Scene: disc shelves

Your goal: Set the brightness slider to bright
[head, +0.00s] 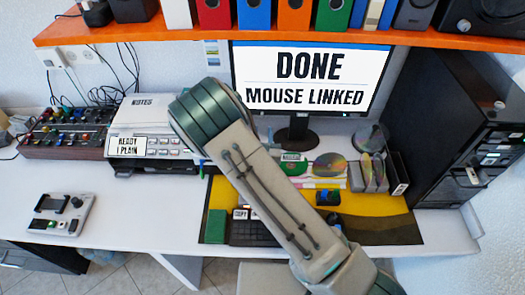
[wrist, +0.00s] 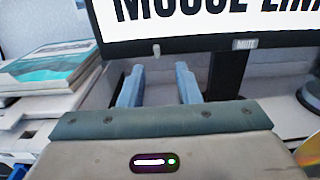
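The monitor (head: 310,75) reads "DONE MOUSE LINKED" in the head view. Its dark lower bezel (wrist: 200,42) crosses the top of the wrist view. A small pale knob (wrist: 156,50) sits on that bezel, left of a "MUTE" label (wrist: 245,44). I cannot tell whether this knob is the brightness slider or which end is bright. My gripper (wrist: 160,80) is open, its two blue fingers apart with nothing seen between them. It points toward the monitor's lower edge, just below the knob, with no visible contact. My arm hides the gripper in the head view.
A printer (head: 150,145) with notes and a mixer (head: 62,133) stand left. A small control box (head: 60,213) lies at the front left. An orange shelf (head: 300,36) hangs above.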

